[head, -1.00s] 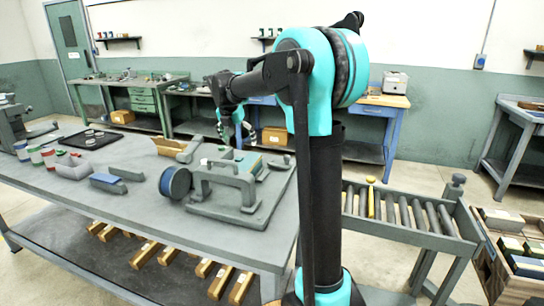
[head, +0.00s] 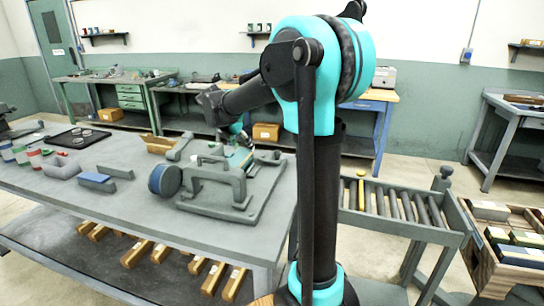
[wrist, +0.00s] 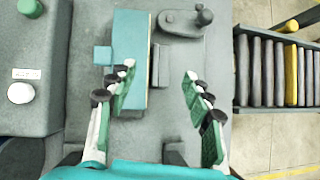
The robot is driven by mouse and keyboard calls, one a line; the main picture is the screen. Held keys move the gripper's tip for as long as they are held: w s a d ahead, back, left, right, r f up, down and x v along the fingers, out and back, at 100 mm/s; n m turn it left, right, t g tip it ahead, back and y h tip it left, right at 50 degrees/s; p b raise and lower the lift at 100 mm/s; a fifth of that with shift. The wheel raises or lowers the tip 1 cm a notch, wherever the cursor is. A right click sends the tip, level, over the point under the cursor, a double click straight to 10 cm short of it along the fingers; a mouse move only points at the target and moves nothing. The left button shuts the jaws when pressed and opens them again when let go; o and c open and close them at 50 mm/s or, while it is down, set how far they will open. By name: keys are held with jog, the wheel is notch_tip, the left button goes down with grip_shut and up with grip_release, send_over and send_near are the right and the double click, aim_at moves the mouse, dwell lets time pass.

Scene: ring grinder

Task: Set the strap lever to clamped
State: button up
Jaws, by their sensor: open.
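In the wrist view, a grey lever-like piece with a round dark knob (wrist: 187,20) lies on a grey base plate (wrist: 190,56). It looks like the strap lever; its setting cannot be told. A long teal block (wrist: 129,40) lies left of it, with a small blue block (wrist: 103,56) at its side. My gripper (wrist: 158,72) is open and empty above the plate, its fingers apart on both sides of the block's near right area. In the head view, my gripper (head: 236,135) is partly hidden behind the machine's grey frame (head: 218,180).
A grey housing (wrist: 35,70) with a green button and a white knob stands left of the fingers. A roller conveyor (wrist: 275,68) lies to the right. A blue wheel (head: 165,180) stands beside the frame on the grey workbench (head: 110,218). Other small parts lie on its left.

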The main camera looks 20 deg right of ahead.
aim_at(276, 158)
jog(key=s+d, duration=0.1)
jog(key=s+d+f+m+t+h, duration=0.1)
jog(key=s+d+h, duration=0.1)
jog(key=shift+s+d+f, duration=0.3)
jog(key=shift+s, duration=0.05)
jog(key=c, duration=0.7)
jog(key=shift+s+d+m, duration=0.3)
grip_shut()
jog(key=shift+d+f, duration=0.1)
jog(key=x, duration=0.9)
jog(key=shift+w+d, duration=0.25)
jog(key=shift+w, duration=0.1)
jog(key=shift+w+d, duration=1.1)
jog(key=shift+d, duration=0.1)
jog(key=shift+w+d, duration=0.3)
jog(key=shift+d, duration=0.1)
